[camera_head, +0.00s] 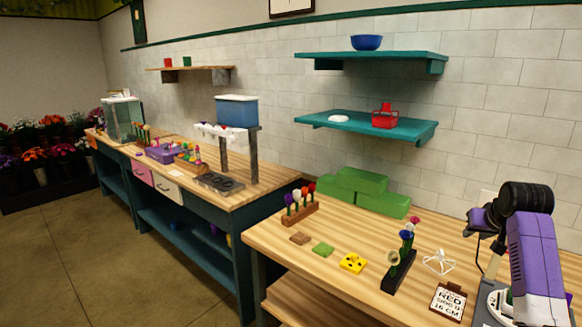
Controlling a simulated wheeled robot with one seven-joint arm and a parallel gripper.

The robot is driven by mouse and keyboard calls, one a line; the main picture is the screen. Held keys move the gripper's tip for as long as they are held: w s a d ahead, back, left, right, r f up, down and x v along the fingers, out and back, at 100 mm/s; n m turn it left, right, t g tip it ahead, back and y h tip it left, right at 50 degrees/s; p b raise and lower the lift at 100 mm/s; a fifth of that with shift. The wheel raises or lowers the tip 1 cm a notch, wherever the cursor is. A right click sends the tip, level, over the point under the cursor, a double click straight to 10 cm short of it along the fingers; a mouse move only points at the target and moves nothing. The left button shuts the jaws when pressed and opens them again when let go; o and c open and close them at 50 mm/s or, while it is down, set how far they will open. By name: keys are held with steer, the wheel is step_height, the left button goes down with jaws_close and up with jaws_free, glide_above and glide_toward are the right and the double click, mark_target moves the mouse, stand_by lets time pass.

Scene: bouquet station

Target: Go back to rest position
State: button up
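The near wooden workbench (300,250) shows at the lower right. On it stand a wooden flower rack (300,213) with several red, white and purple blooms, and a dark holder (397,272) with a few flowers upright in it. A small dark-framed card (448,300) with writing lies near the front edge. No object is seen held.
Green blocks (362,181) are stacked by the wall. A yellow piece (353,263) lies mid-bench. Teal shelves (372,126) jut from the wall above. A second workbench (230,195) stands left; open floor (95,250) lies beside it.

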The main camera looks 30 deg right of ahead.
steer(key=w+a+f+n+t+h, duration=0.1)
steer(key=w+a+t+h, duration=0.15)
steer(key=a, duration=0.35)
steer(key=w+a+f+t+h, duration=0.1)
steer(key=w+a+f+t, duration=0.1)
steer(key=w+a+t, duration=0.3)
steer(key=s+a+f+n+t, duration=0.1)
steer(key=s+a+f, duration=0.1)
steer(key=a, duration=0.8)
steer(key=s+a+f+n+t, duration=0.1)
steer(key=s+a+f, duration=0.1)
steer(key=a, duration=0.8)
steer(key=s+a+n+t+y+b, duration=0.1)
steer(key=s+a+n+y, duration=0.1)
steer(key=s+a, duration=0.65)
steer(key=s+a+n+t+y, duration=0.1)
steer(key=s+a+t+y, duration=0.15)
steer(key=s+a, duration=0.65)
steer(key=s+a+f+n+g+y, duration=0.3)
steer(key=s+a+f+n+y, duration=0.1)
steer(key=s+a, duration=0.5)
steer(key=shift+a+y+b, duration=0.45)
steer(key=shift+a+y, duration=0.35)
steer(key=shift+a, duration=0.3)
steer(key=shift+s, duration=0.1)
